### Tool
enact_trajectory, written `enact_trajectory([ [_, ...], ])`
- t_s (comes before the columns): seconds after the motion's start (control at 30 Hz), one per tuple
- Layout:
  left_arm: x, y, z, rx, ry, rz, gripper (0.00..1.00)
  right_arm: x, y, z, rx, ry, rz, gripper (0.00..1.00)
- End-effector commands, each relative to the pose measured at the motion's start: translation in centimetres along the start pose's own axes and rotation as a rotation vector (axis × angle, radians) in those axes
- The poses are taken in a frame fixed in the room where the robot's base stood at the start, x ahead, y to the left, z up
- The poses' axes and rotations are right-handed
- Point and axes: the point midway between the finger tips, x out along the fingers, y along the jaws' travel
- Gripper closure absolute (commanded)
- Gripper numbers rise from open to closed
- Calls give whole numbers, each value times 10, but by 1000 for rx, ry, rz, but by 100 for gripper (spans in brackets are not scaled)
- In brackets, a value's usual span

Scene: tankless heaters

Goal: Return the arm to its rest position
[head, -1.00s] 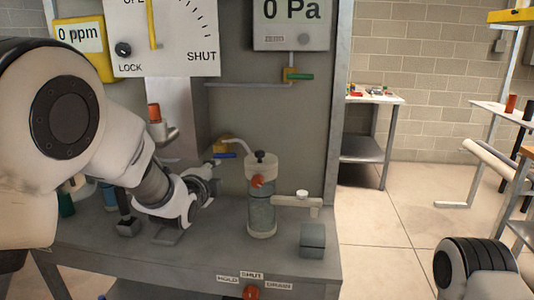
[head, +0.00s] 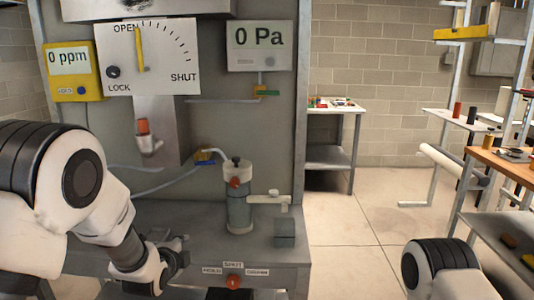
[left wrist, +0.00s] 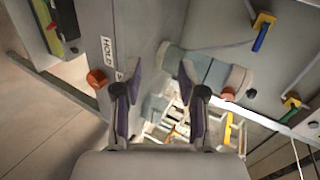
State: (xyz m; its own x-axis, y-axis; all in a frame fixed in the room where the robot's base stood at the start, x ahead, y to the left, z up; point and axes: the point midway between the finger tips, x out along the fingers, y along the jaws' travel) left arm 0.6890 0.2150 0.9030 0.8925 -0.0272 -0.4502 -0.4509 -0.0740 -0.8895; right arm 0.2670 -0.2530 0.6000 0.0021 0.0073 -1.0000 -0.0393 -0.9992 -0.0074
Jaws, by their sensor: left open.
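My left arm comes in from the left in the head view. Its gripper (head: 178,252) is low at the left part of the grey bench's front, left of the clear bottle (head: 238,212), and apart from it. In the left wrist view the two dark fingers (left wrist: 160,88) stand apart with nothing between them. The bottle also shows there beyond the fingers (left wrist: 205,70). My right arm shows only as a rounded link at the lower right of the head view; its gripper is out of view.
The bench front carries an orange knob (head: 234,282) with labels. A grey block (head: 284,233) stands right of the bottle. Above are a lever panel (head: 150,60), a yellow ppm meter (head: 72,72) and a Pa display (head: 260,45). Open floor (head: 350,235) lies to the right.

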Motion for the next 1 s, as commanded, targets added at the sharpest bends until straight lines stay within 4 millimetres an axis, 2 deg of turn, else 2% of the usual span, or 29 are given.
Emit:
enact_trajectory([
  [0.17,-4,93,18,-40,-29,191,59,-16,0,0,0,0,0,60],
  [0.27,-23,168,31,-117,-65,346,59,-26,0,0,0,0,0,60],
  [0.3,-36,201,36,-166,-87,418,59,-30,0,0,0,0,0,60],
  [0.37,-62,250,44,-254,-133,526,59,-37,0,0,0,0,0,60],
  [0.4,-82,280,48,-322,-171,596,59,-41,0,0,0,0,0,60],
  [0.47,-118,323,54,-438,-244,698,59,-46,0,0,0,0,0,60],
  [0.5,-145,348,57,-526,-305,762,59,-50,0,0,0,0,0,60],
  [0.57,-189,381,61,-676,-421,850,59,-55,0,0,0,0,0,60],
  [0.6,-220,398,62,-795,-518,895,59,-57,0,0,0,0,0,60],
  [0.63,-240,406,63,-898,-600,912,59,-57,0,0,0,0,0,60],
  [0.73,-266,410,61,-1167,-792,876,59,-53,0,0,0,0,0,60],
  [0.83,-266,410,61,-1327,-888,817,59,-53,0,0,0,0,0,60],
  [1.0,-265,410,61,-1387,-921,791,59,-53,0,0,0,0,0,60],
])
